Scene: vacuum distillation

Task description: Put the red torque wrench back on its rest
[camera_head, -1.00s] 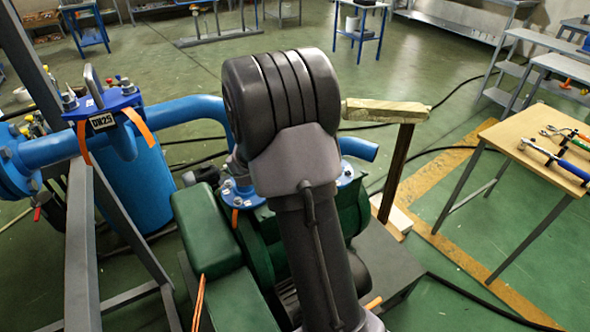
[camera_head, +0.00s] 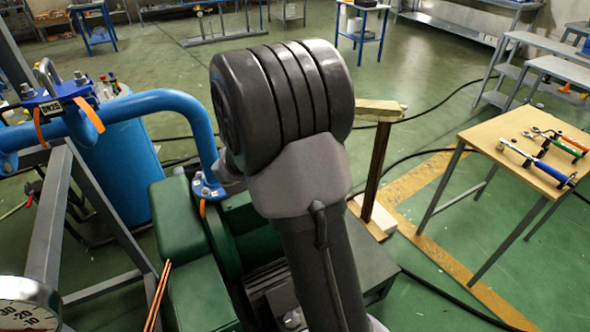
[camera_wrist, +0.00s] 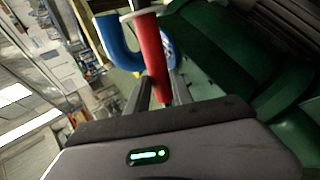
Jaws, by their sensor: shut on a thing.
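The red torque wrench (camera_wrist: 151,50) shows in the wrist view as a red handle with a pale flange near its upper end. My gripper (camera_wrist: 160,85) is shut on it, with the two dark fingers around the handle's lower part. The rest of the wrench runs out of clear view. In the head view my arm hides the gripper and the red wrench. I cannot make out the red wrench's rest for certain. A wooden-topped table (camera_head: 482,137) at the right carries a blue-handled tool (camera_head: 560,175) and a green-handled tool (camera_head: 568,146).
A green pump (camera_head: 185,225) lies below my arm, with blue pipe (camera_head: 160,100) and a flange marked DN25 (camera_head: 52,107) to the left. A gauge (camera_head: 28,305) is at lower left. A wooden post (camera_head: 377,165) stands right of my arm. Green floor is free before the table.

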